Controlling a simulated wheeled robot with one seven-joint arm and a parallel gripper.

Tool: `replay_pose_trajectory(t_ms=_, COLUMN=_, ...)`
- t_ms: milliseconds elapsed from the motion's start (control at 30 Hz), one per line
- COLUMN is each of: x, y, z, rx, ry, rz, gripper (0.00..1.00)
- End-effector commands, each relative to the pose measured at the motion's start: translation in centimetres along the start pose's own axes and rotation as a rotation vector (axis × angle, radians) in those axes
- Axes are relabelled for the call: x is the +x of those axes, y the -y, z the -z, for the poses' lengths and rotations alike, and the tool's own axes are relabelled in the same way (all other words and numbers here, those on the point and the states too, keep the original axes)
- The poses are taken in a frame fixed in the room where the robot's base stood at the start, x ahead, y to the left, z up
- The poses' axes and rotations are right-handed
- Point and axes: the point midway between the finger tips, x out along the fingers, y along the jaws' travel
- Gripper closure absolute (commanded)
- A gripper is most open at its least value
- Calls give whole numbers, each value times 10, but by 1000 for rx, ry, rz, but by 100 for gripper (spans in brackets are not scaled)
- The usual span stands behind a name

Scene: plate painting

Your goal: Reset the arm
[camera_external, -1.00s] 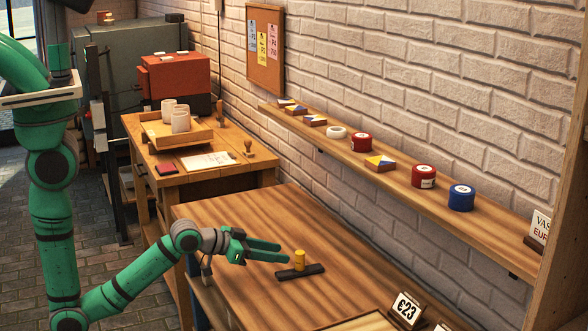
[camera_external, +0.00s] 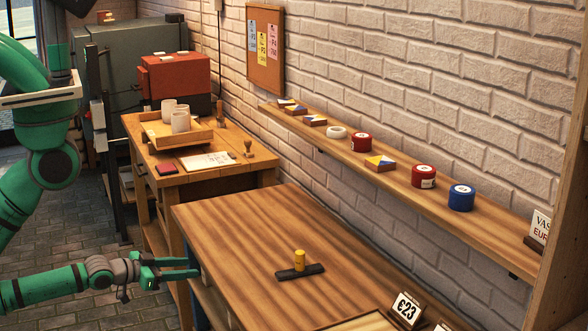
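My green gripper (camera_external: 180,268) is at the lower left, to the left of the near table (camera_external: 235,215) and apart from it. Its two fingers point right and are spread, with nothing between them. A small yellow cylinder (camera_external: 299,260) stands upright at the dark flat bar (camera_external: 300,272) on the near table. Whether it sits in the bar or just behind it is hard to tell. The gripper is well to the left of both.
A wall shelf (camera_external: 400,185) carries a red tin (camera_external: 361,142), a blue tin (camera_external: 461,198) and painted tiles. A back workbench (camera_external: 225,178) holds a wooden tray (camera_external: 200,134) with cups. Most of the near tabletop is clear.

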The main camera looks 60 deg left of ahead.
Motion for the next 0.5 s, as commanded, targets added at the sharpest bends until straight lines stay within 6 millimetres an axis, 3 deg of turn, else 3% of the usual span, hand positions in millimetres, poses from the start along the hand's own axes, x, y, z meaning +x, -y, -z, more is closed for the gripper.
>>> replay_pose_trajectory(t_ms=300, x=-93, y=-38, z=-7, rx=-30, ry=-30, rz=-132, gripper=60)
replay_pose_trajectory(t_ms=500, x=-128, y=-48, z=-2, rx=-55, ry=-49, rz=-170, gripper=60)
